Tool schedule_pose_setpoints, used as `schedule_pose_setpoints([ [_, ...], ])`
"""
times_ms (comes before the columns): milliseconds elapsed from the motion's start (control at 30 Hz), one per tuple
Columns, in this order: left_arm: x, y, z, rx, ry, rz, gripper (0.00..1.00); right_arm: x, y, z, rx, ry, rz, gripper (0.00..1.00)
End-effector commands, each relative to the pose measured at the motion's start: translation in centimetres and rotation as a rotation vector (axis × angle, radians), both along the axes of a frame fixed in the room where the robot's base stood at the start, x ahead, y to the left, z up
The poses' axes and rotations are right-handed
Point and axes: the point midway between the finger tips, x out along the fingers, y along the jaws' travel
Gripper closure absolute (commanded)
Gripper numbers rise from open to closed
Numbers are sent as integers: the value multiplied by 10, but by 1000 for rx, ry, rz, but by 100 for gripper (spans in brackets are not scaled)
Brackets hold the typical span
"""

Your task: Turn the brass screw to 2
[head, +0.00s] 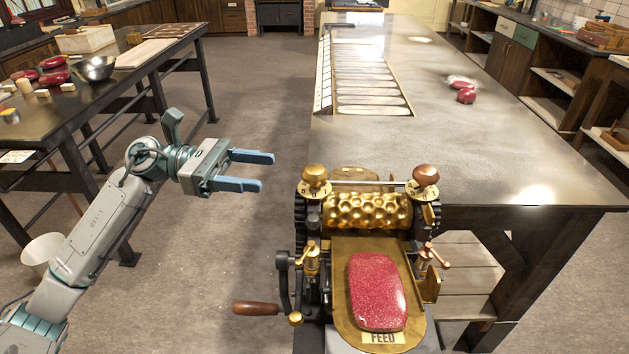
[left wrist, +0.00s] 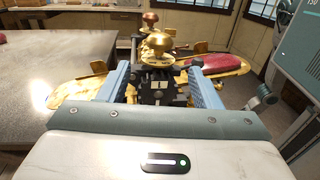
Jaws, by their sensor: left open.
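The drop roller has a round brass screw (head: 315,174) at its upper left, over a dial with small marks that I cannot read surely. A brown copper-coloured screw (head: 425,175) stands at its upper right. My left gripper (head: 266,171) is open and empty, to the left of the brass screw and apart from it, fingers pointing at it. In the left wrist view the brass screw (left wrist: 157,43) shows beyond and between the two blue fingers. The golden dimpled roller (head: 367,211) lies between the screws. My right gripper is not in view.
A red speckled slab (head: 377,291) lies on the brass feed plate (head: 345,325). A crank with a wooden handle (head: 256,308) sticks out at the machine's lower left. Behind it is a long metal table (head: 480,150). The floor between the tables is clear.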

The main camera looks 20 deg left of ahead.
Motion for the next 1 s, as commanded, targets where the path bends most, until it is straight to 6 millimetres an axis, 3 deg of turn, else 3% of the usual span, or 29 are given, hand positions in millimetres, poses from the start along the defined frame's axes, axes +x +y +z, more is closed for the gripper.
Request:
schedule_pose_setpoints([
  [1000,15,-101,2,-4,1,0,42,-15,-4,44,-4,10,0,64],
])
